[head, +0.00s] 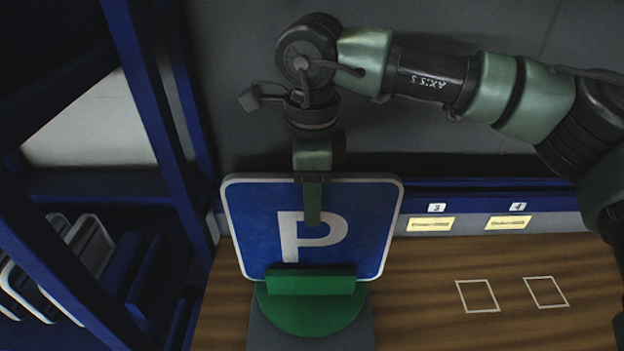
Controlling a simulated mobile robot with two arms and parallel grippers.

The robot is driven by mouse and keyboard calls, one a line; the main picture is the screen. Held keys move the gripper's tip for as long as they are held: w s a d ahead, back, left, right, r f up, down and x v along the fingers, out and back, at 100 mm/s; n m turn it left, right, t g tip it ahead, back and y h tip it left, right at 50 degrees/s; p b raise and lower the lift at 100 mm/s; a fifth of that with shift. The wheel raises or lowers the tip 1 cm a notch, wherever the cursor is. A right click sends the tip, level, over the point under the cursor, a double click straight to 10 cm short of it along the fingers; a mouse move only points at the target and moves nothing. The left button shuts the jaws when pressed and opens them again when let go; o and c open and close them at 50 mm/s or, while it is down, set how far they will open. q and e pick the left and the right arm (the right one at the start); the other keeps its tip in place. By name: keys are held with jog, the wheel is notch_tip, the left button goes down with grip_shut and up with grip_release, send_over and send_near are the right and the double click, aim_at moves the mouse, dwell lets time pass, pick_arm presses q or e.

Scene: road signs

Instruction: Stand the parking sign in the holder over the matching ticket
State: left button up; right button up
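The parking sign (362,222), a blue square with a white P and white border, stands nearly upright at the picture's middle. My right gripper (312,205) comes down from above and is shut on its top edge, one finger lying over the front face. The sign's lower edge meets a green holder (312,312) with a raised block on a round foot. I cannot tell how deep the sign sits in it. Yellow tickets under number 3 (431,224) and number 4 (508,222) show on the back ledge. The sign hides the ledge behind it. My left gripper is not in view.
A blue-framed rack (150,110) with several pale-edged panels (90,245) stands at the left. The wooden table (420,310) is clear at the right, with two white outlined squares (478,296) on it. A grey slab (262,336) lies under the green foot.

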jog(key=shift+a, duration=0.15)
grip_shut()
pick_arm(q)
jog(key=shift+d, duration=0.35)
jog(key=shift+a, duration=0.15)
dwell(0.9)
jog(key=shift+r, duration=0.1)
pick_arm(e)
jog(key=shift+r, duration=0.15)
